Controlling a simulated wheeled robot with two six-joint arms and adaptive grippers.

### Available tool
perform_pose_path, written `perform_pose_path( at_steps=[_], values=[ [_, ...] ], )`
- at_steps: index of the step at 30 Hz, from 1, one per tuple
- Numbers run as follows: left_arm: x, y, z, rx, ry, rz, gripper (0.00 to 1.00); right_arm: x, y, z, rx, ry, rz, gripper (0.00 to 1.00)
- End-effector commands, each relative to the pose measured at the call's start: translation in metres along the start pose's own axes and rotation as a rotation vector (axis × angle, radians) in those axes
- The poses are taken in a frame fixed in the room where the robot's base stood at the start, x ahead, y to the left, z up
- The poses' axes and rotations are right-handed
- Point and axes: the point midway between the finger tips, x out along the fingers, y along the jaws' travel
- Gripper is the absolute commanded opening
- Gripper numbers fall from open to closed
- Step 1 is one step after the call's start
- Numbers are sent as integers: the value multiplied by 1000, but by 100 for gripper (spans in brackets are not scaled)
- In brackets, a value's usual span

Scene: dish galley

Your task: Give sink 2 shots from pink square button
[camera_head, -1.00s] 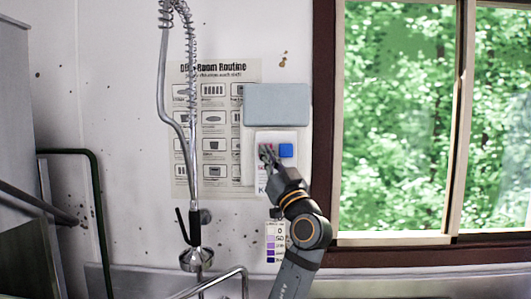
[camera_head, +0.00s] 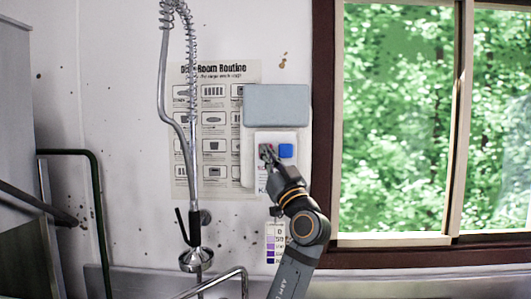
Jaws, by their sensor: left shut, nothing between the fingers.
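A white button panel (camera_head: 291,138) is fixed to the wall left of the window. A blue square button (camera_head: 286,150) shows on its right side. My left gripper (camera_head: 268,153) is shut and empty, with its fingertips at the panel's left side, just left of the blue button. A small pinkish patch shows at the fingertips; the gripper covers most of that spot, so I cannot tell whether it is touching or pressing a button there. The sink basin is not clearly visible; only a steel edge (camera_head: 140,283) shows along the bottom. My right gripper is not in view.
A grey-blue plate (camera_head: 276,105) sits above the panel. A spring-hose sprayer (camera_head: 196,259) hangs in front of a wall poster (camera_head: 214,181). A tag with purple squares (camera_head: 276,243) hangs below the panel, beside my arm. A window (camera_head: 400,120) is at right.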

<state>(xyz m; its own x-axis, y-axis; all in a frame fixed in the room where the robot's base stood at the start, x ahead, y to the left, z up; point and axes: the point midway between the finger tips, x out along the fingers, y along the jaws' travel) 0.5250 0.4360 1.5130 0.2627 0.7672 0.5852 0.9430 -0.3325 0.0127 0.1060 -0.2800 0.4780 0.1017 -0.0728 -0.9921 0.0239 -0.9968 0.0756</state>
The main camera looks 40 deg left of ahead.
Motion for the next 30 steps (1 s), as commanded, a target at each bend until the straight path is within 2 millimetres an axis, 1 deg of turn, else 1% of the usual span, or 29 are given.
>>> perform_pose_path(
  at_steps=[10,21,30],
  values=[
    [-2,0,0,0,-1,1,0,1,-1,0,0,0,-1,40],
    [-17,-10,-8,-2,-1,1,0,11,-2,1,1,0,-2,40],
    [-18,-12,-11,0,0,0,0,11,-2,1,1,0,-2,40]
  ],
)
